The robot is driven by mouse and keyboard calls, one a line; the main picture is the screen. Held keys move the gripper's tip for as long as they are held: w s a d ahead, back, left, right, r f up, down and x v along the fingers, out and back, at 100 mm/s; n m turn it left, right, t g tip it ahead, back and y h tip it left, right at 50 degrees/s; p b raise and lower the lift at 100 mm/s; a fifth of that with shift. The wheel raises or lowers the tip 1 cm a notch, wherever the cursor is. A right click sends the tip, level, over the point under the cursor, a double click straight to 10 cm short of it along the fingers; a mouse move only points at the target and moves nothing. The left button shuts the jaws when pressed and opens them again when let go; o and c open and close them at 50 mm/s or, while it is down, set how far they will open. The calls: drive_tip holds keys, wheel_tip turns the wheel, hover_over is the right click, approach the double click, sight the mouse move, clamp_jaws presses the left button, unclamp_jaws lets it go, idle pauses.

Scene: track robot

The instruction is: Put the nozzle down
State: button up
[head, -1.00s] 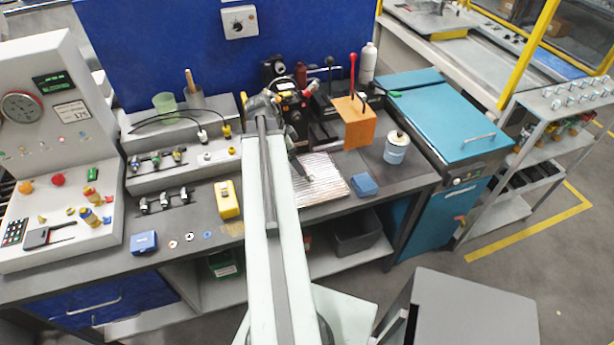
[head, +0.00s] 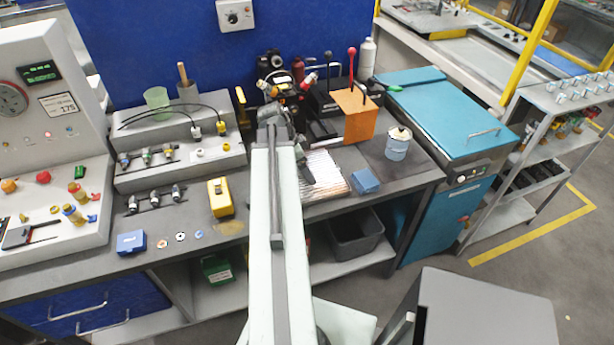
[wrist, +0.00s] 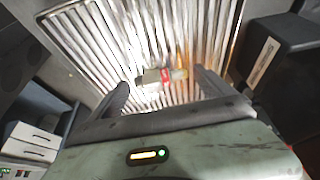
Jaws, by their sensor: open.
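The nozzle (wrist: 167,75) shows in the wrist view as a small part with grey, red and brass-yellow sections. It appears to lie on the ribbed silver mat (wrist: 90,50). My gripper (wrist: 161,82) is open, with one finger to each side of the nozzle and visible gaps between. In the head view the mat (head: 332,182) lies on the bench, and my gripper (head: 304,172) is over its left part. The nozzle cannot be made out in the head view, where my arm covers part of the mat.
A blue block (head: 365,181) sits right of the mat, with a blue-grey can (head: 397,147) beyond. An orange block (head: 354,116) and dark machinery stand behind. A yellow case (head: 221,197) lies left of my arm. A dark bin (head: 355,237) is below the bench.

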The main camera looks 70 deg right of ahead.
drive_tip(key=shift+r, duration=0.1)
drive_tip(key=c, duration=1.7)
drive_tip(key=shift+r, duration=0.1)
